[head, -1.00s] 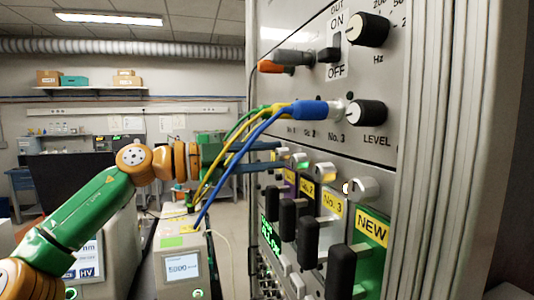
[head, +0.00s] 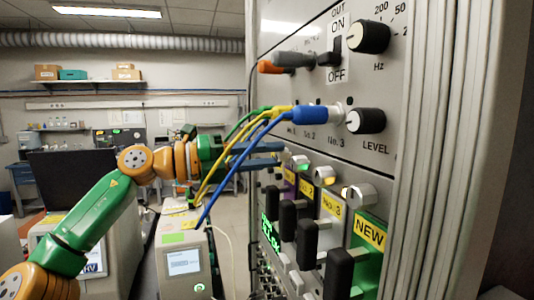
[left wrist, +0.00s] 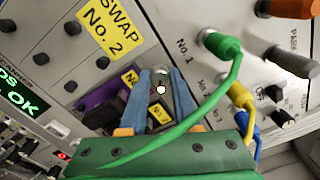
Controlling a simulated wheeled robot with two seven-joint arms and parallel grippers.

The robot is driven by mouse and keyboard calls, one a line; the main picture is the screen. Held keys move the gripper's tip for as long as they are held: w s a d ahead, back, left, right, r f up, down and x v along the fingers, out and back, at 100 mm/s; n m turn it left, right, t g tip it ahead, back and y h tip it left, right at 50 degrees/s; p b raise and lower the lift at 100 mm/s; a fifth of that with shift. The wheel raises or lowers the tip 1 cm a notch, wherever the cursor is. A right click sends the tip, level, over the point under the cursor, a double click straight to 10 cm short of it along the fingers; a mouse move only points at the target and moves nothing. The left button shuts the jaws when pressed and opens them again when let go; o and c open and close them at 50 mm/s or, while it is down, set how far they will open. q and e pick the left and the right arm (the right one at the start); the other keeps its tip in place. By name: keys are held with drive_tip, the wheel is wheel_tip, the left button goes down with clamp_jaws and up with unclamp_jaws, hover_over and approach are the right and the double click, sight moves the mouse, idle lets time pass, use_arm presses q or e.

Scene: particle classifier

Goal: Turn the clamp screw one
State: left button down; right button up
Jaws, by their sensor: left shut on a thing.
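My left gripper (head: 281,154) reaches the rack front from the left, its blue fingers shut on clamp screw one. In the left wrist view, the left gripper (left wrist: 161,74) has a fingertip on either side of the silver clamp screw one (left wrist: 161,69), at the top of the purple module. The fingers mostly hide this screw in the head view. Other clamp screws, No. 2 (head: 301,162) and No. 3 (head: 324,176), sit to the right, with another above the green NEW module (head: 370,240). The right gripper is out of view.
Green, yellow and blue cables (head: 309,114) hang from the panel above and pass close to the left gripper. The green cable (left wrist: 200,105) crosses in front of it in the wrist view. Black module handles (head: 307,240) stick out below. A boxy instrument (head: 184,262) stands lower left.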

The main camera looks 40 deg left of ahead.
use_arm(q)
drive_tip(key=m, duration=0.5)
drive_tip(key=shift+r+m+p, duration=0.1)
drive_tip(key=shift+m+p, duration=0.2)
drive_tip(key=shift+p, duration=0.1)
drive_tip(key=shift+d+m, duration=0.1)
drive_tip(key=shift+m, duration=2.2)
drive_tip(key=c, duration=0.6)
unclamp_jaws()
drive_tip(key=shift+c, duration=0.2)
drive_tip(key=shift+s+a+f+b, duration=0.25)
drive_tip(key=shift+s+a+b, duration=0.1)
drive_tip(key=shift+s+b, duration=0.25)
drive_tip(key=shift+s+a+f+b, duration=0.2)
drive_tip(key=shift+s+a+b, duration=0.15)
drive_tip(key=shift+s+b, duration=0.2)
drive_tip(key=v, duration=0.3)
drive_tip(key=b+v, duration=0.1)
drive_tip(key=shift+s+r, duration=0.2)
drive_tip(key=shift+r, duration=0.2)
